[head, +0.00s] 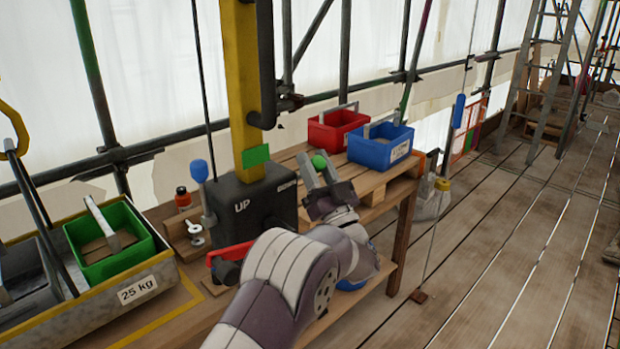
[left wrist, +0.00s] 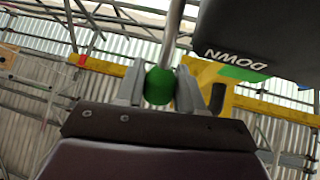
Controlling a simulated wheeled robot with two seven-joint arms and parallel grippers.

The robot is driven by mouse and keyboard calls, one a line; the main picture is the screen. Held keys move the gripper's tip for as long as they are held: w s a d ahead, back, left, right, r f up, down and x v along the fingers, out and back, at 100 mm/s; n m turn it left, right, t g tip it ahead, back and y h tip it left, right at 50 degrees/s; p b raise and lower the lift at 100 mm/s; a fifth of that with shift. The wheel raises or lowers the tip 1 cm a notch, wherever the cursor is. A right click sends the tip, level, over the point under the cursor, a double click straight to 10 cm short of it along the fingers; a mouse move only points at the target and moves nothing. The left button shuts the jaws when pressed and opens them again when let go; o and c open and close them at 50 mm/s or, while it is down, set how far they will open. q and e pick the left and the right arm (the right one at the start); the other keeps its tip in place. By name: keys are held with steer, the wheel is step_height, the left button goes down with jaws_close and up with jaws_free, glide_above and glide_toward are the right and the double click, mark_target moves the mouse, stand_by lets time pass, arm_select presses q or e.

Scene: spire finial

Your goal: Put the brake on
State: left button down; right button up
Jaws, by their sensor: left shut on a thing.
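A black box (head: 250,207) marked UP stands on the wooden bench at the foot of a yellow post (head: 240,80). In the left wrist view its underside edge reads DOWN (left wrist: 238,62). My left gripper (head: 320,172) is shut on a green ball knob (left wrist: 159,86) at the end of a metal rod (left wrist: 172,35), to the right of the box. A lever with a blue knob (head: 199,171) stands upright left of the box. A red handle (head: 231,251) lies low in front of the box. None of these is labelled as a brake. My right gripper is out of view.
A green bin (head: 135,226) sits in a tray marked 25 kg (head: 138,290) at left. A red bin (head: 322,132) and a blue bin (head: 370,153) stand behind the gripper. A thin cable (head: 436,225) hangs right of the bench; the plank floor (head: 520,230) is open beyond.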

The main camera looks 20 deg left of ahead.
arm_select(q)
steer(key=shift+d+f+m+t+y+b, duration=0.2)
steer(key=shift+f+m+t+y+b, duration=0.15)
steer(key=shift+b, duration=0.35)
steer(key=c, duration=0.8)
jaws_free()
steer(key=b+v, duration=0.2)
steer(key=v, duration=1)
steer(key=shift+s+d+f+b, duration=0.2)
steer(key=shift+s+d+b, duration=0.05)
steer(key=shift+s+b, duration=0.05)
